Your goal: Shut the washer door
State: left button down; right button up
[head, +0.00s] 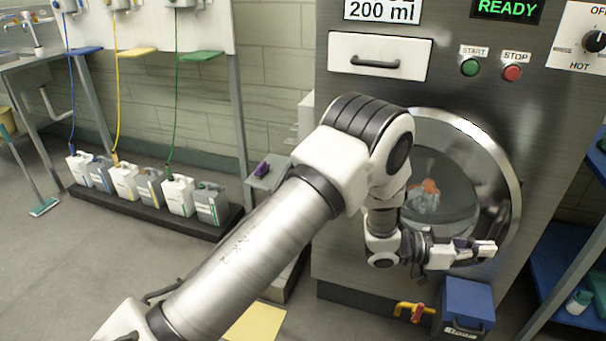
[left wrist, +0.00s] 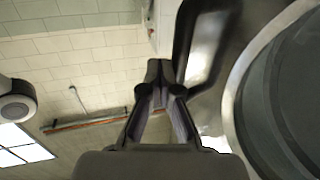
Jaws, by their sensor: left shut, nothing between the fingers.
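The washer (head: 340,150) is a brushed-metal cabinet. Its round washer door (head: 508,165) has a wide metal rim and a glass window, with orange and white laundry behind the glass. The door lies flat or nearly flat against the front; I cannot tell whether a small gap is left. A dark door handle (head: 490,222) is at the right of the rim. My left gripper (head: 488,248) is shut and empty, in front of the lower right of the door, just below the handle. In the left wrist view, the closed fingertips (left wrist: 160,72) are beside the dark handle (left wrist: 205,50), with the rim (left wrist: 232,100) to the right. Contact is unclear.
Green start (head: 470,67) and red stop (head: 512,73) buttons and a drawer (head: 380,62) are above the door. A blue box (head: 467,297) and a yellow-handled valve (head: 410,309) are low at the front. A blue shelf (head: 560,275) stands right.

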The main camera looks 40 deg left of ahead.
aim_at(501, 235)
pick_arm(q)
jog(key=w, duration=0.2)
jog(key=w+d+n+t+y, duration=0.1)
jog(key=w, duration=0.1)
jog(key=w+t+y+b, duration=0.1)
jog(key=w, duration=0.1)
jog(key=shift+w+d+f+n, duration=0.1)
jog(key=shift+d+n, duration=0.1)
jog(key=shift+n, duration=0.2)
jog(key=w+n+t+y+b, duration=0.2)
jog(key=w+n+t+y, duration=0.1)
jog(key=w, duration=0.8)
jog(key=shift+w+a+r+y, duration=0.2)
jog(key=shift+a+r+y, duration=0.1)
jog(key=shift+y, duration=0.4)
jog(key=shift+a, duration=0.1)
